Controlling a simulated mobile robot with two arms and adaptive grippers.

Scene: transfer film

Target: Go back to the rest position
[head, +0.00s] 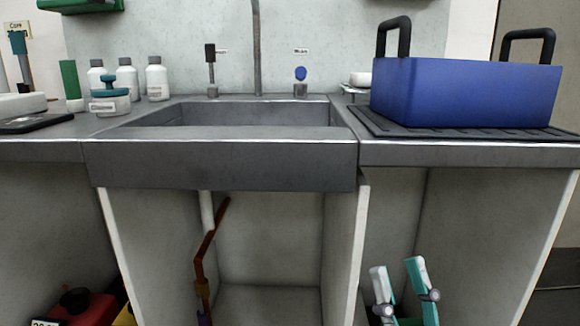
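My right gripper (397,268) shows at the bottom right, low in front of the cabinet under the counter. Its two teal fingers with pale tips point up and stand apart, with nothing between them. The rest of my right arm is below the picture. My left gripper is not in view.
A grey sink (222,163) is set in the counter ahead. A blue crate (465,92) with black handles stands on a black ribbed mat (366,122) at right. White bottles (157,80) stand at left. A red container (82,308) is low at left; the under-sink cabinet is open.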

